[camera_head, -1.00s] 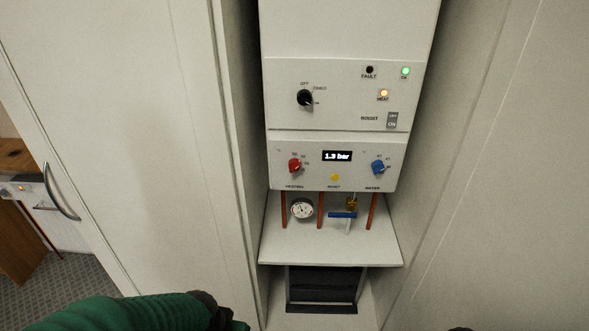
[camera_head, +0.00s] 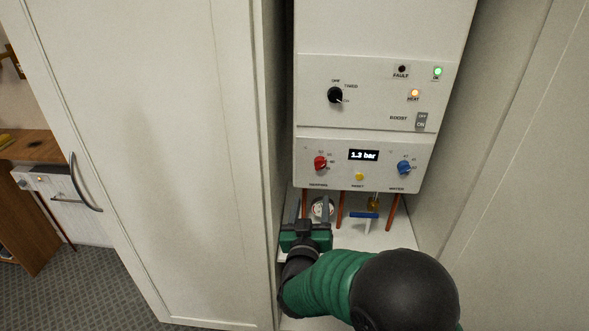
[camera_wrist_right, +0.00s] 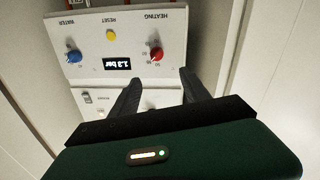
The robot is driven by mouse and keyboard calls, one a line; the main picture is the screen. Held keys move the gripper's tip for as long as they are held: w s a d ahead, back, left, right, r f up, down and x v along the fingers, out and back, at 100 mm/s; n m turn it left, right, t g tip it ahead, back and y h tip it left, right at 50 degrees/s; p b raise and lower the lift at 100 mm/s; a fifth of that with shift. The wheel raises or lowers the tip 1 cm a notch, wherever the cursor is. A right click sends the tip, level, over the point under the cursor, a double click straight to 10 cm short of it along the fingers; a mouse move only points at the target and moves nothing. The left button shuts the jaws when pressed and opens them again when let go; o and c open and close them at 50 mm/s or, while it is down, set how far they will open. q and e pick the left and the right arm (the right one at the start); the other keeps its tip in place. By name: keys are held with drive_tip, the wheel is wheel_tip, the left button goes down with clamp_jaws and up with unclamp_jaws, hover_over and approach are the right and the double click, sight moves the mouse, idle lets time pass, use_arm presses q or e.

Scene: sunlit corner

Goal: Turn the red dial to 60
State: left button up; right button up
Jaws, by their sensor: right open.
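The red dial (camera_head: 320,163) is on the lower left of the white boiler panel, above the label HEATING. The small numbers around it are too blurred to read its setting surely. It also shows upside down in the right wrist view (camera_wrist_right: 156,54). My right gripper (camera_head: 312,209) is below the panel, in front of the pipes, its arm coming from the lower right. Its two dark fingers are apart and empty (camera_wrist_right: 160,77). The red dial appears beyond the gap between them, not touched. My left gripper is out of view.
A blue dial (camera_head: 404,167), a yellow reset button (camera_head: 360,176) and a display (camera_head: 363,155) reading about 1.3 bar share the panel. A black dial (camera_head: 335,95) is above. A gauge (camera_head: 321,208) and blue-handled valve (camera_head: 364,215) are below. Cabinet walls flank the boiler closely.

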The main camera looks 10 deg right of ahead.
approach(319, 167)
drive_tip(key=d, duration=0.1)
drive_tip(key=x, duration=0.2)
drive_tip(key=a+p+x, duration=0.1)
drive_tip(key=x, duration=0.5)
drive_tip(key=shift+w+a, duration=0.15)
drive_tip(key=shift+w, duration=0.45)
drive_tip(key=shift+d+f, duration=0.1)
drive_tip(key=shift+d, duration=0.6)
drive_tip(key=shift+c, duration=1.2)
drive_tip(key=shift+a, duration=0.3)
drive_tip(key=c, duration=0.7)
drive_tip(key=shift+c, duration=1.2)
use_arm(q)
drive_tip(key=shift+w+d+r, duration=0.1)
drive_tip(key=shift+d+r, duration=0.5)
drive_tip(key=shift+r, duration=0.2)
use_arm(e)
clamp_jaws()
